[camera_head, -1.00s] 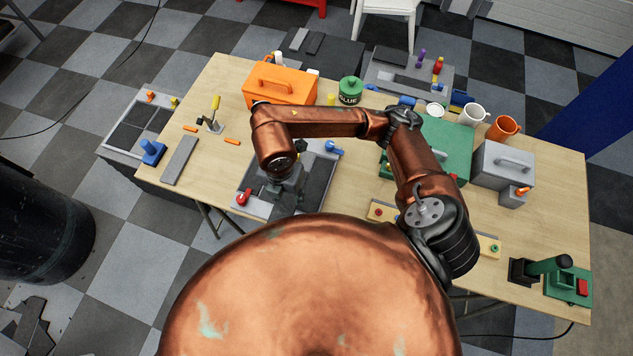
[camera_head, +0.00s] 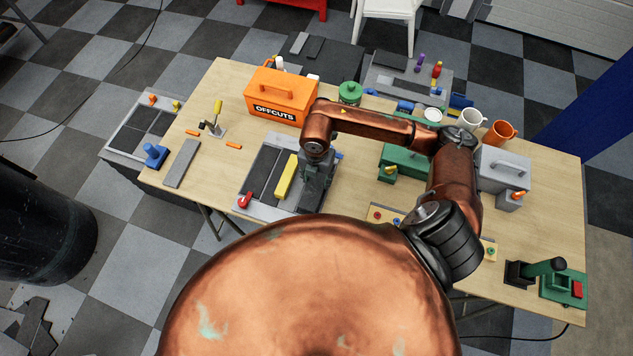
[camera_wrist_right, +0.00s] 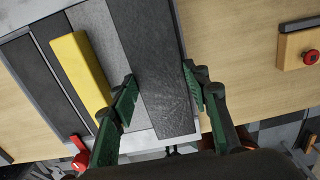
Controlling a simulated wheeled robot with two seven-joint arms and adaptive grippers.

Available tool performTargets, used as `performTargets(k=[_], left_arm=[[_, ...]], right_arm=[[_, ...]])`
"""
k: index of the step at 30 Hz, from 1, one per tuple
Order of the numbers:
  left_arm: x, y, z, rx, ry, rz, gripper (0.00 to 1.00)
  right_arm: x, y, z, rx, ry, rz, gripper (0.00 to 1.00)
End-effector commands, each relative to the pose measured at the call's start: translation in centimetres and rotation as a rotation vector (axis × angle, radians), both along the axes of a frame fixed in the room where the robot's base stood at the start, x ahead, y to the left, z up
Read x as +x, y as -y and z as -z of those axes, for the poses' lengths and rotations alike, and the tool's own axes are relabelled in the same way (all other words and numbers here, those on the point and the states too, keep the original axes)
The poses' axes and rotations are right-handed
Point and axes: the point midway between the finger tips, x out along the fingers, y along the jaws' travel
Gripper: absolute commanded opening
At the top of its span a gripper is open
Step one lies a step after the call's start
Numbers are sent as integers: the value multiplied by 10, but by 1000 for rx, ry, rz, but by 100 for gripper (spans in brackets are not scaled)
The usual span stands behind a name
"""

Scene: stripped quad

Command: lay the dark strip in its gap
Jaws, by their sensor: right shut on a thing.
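The dark strip (camera_wrist_right: 155,70) is between the fingers of my right gripper (camera_wrist_right: 160,80), which is shut on it across its width. It lies over the right side of a grey tray (camera_wrist_right: 105,45). In the head view my right gripper (camera_head: 312,200) is over the right part of the tray (camera_head: 279,214) and mostly hides the strip. A bare light-grey band shows in the tray between the yellow bar (camera_wrist_right: 80,70) and the held strip. Other dark strips (camera_wrist_right: 70,80) lie left of the bar. I cannot tell the held strip's height. My left gripper is not in view.
A red knob (camera_head: 244,200) is at the tray's front left corner. An orange OFFCUTS box (camera_head: 283,95) and a green glue tin (camera_head: 349,92) stand behind. A loose grey strip (camera_head: 182,162) lies left.

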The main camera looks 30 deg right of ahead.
Motion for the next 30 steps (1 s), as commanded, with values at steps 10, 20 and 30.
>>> performTargets(k=[10,20,30], left_arm=[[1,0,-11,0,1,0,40],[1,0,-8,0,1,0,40],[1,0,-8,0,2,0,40]], right_arm=[[0,0,30,1,-1,0,15],[-1,0,33,0,-1,0,50],[0,0,33,0,-1,0,60]])
